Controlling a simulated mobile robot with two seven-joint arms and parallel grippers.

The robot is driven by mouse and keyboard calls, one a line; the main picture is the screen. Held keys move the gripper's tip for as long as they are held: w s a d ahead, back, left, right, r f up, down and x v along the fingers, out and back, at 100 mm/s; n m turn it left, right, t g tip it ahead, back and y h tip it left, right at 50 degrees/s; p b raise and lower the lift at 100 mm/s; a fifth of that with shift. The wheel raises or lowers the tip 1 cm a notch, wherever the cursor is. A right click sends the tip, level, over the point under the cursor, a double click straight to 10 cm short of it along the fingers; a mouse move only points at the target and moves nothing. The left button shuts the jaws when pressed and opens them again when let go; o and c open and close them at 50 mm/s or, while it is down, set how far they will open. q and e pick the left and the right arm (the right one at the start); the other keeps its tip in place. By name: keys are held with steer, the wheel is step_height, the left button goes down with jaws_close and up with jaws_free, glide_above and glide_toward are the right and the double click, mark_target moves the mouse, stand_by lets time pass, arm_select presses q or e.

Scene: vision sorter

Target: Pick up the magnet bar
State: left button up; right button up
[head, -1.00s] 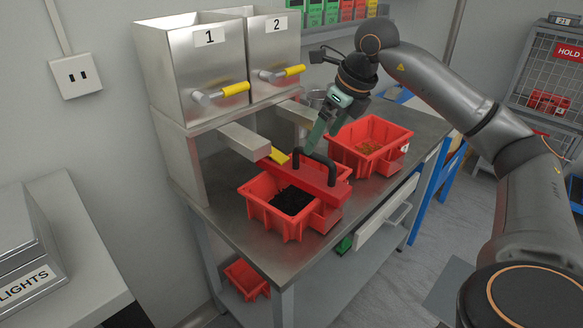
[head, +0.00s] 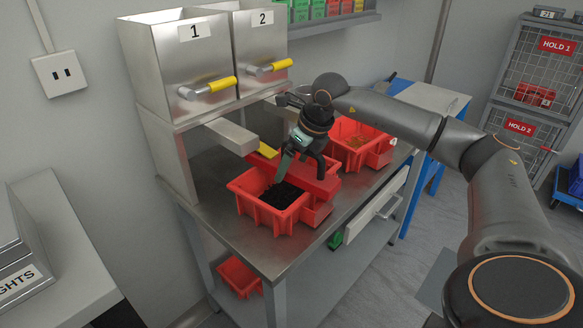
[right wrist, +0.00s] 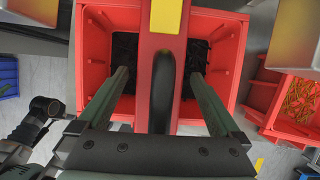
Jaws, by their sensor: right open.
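The magnet bar (head: 324,187) is a red bar with a yellow end and a black loop handle (right wrist: 163,88). It lies across the front red bin (head: 262,212), which holds black pieces. In the right wrist view the bar (right wrist: 160,45) runs up the middle over the bin. My right gripper (head: 292,170) is open at the bar, hiding most of the handle in the head view. In the right wrist view its two fingers (right wrist: 158,78) stand on either side of the handle, with gaps on both sides.
Two steel hoppers marked 1 (head: 170,65) and 2 (head: 258,45), with yellow-gripped levers, stand behind the bins. A second red bin (head: 352,160) with orange-brown pieces is to the right. Bare steel bench (head: 215,180) shows left of the front bin.

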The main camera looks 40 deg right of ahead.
jaws_close()
stand_by(0.8)
steer(key=shift+w+r, duration=0.1)
steer(key=shift+r, duration=0.05)
